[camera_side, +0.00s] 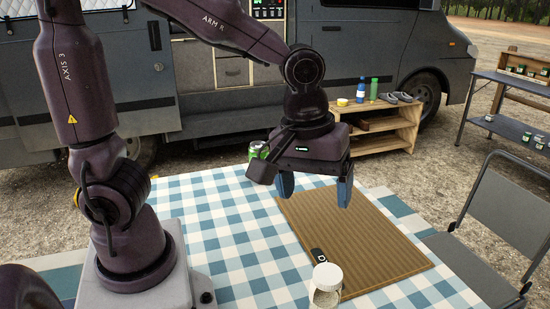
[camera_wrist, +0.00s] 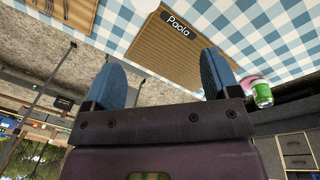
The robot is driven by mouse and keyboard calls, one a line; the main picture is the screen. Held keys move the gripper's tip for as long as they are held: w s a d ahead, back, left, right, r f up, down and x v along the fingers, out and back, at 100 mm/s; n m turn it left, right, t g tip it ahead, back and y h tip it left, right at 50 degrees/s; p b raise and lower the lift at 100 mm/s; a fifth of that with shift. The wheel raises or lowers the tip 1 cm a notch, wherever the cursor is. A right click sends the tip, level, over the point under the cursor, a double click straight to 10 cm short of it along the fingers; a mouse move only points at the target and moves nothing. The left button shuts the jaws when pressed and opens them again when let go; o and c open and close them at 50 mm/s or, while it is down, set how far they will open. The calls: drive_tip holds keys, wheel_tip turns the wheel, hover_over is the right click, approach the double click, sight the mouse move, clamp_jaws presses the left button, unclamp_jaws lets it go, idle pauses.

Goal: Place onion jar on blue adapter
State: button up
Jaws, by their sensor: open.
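A jar with a white lid (camera_side: 327,277) stands at the front edge of the brown mat, cut near the bottom of the side view; I cannot read a label to confirm it holds onion. Part of a white round thing (camera_wrist: 148,4), perhaps its lid, shows at the top edge of the wrist view. My gripper (camera_side: 314,188) is open and empty above the far part of the mat, well away from the jar. Its two blue fingers (camera_wrist: 162,80) point out over the table in the wrist view. I cannot make out a blue adapter in either view.
A brown ribbed mat (camera_side: 365,240) lies on the blue-checked tablecloth (camera_side: 230,235). A black tag (camera_side: 319,255) reading "Paola" in the wrist view (camera_wrist: 178,25) lies on it. A green can (camera_side: 258,150) stands at the far edge. A grey chair (camera_side: 495,215) is at right.

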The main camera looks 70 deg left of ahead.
drive_tip(key=s+a+r+m+t, duration=0.4)
drive_tip(key=s+a+r+m, duration=0.2)
drive_tip(key=m, duration=0.3)
drive_tip(key=shift+s+a+r+y, duration=0.2)
drive_tip(key=shift+s+a+y, duration=0.1)
drive_tip(key=shift+s+a, duration=0.45)
drive_tip(key=shift+s+d, duration=0.1)
drive_tip(key=shift+d, duration=0.05)
